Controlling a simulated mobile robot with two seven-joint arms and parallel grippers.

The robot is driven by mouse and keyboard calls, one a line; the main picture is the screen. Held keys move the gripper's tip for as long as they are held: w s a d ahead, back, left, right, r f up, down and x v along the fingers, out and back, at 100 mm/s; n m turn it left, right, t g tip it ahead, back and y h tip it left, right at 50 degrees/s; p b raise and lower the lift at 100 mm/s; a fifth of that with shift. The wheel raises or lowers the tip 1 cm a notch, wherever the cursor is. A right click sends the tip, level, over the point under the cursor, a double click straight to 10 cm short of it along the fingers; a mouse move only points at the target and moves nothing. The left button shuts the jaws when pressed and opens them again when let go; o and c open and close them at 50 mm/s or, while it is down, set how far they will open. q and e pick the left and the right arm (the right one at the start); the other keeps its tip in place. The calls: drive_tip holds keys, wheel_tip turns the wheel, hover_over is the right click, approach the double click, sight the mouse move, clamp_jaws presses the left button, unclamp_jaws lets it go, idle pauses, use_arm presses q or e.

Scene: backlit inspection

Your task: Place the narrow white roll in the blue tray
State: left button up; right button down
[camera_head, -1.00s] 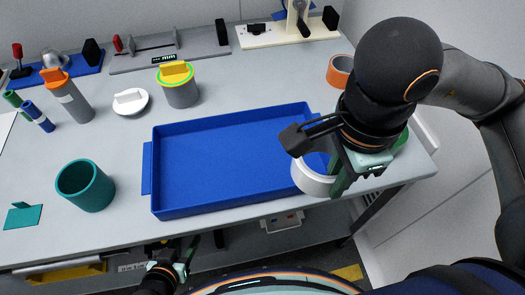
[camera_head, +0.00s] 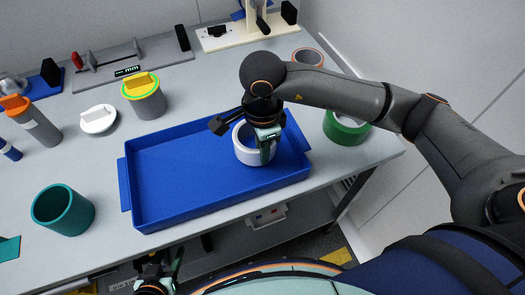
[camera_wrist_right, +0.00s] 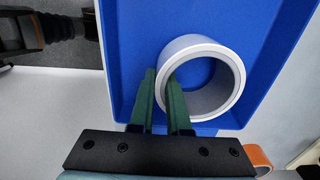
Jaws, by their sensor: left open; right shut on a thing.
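The white roll (camera_head: 250,148) is inside the right part of the blue tray (camera_head: 165,211) in the head view. My right gripper (camera_head: 266,150) is shut on the roll's near wall, one finger inside the ring and one outside. In the right wrist view the roll (camera_wrist_right: 233,82) lies over the blue floor of the tray (camera_wrist_right: 140,35), between the green fingers (camera_wrist_right: 168,90). I cannot tell whether the roll touches the tray floor. My left gripper (camera_head: 160,268) is open and empty, below the table's front edge.
A green roll (camera_head: 346,127) and an orange-brown roll (camera_head: 308,57) stand right of the tray. A teal cup (camera_head: 63,210) is to its left. A grey canister with a yellow-green top (camera_head: 145,95) and a white lidded dish (camera_head: 98,119) stand behind. The tray's left part is empty.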

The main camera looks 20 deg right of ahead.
drive_tip(key=shift+f, duration=0.6)
drive_tip(key=shift+f, duration=0.1)
drive_tip(key=shift+f+b, duration=0.15)
drive_tip(key=shift+b, duration=0.15)
drive_tip(key=c, duration=0.9)
unclamp_jaws()
drive_tip(key=shift+r+p, duration=0.45)
wheel_tip(320, 180, up, 12)
drive_tip(key=shift+f, duration=0.15)
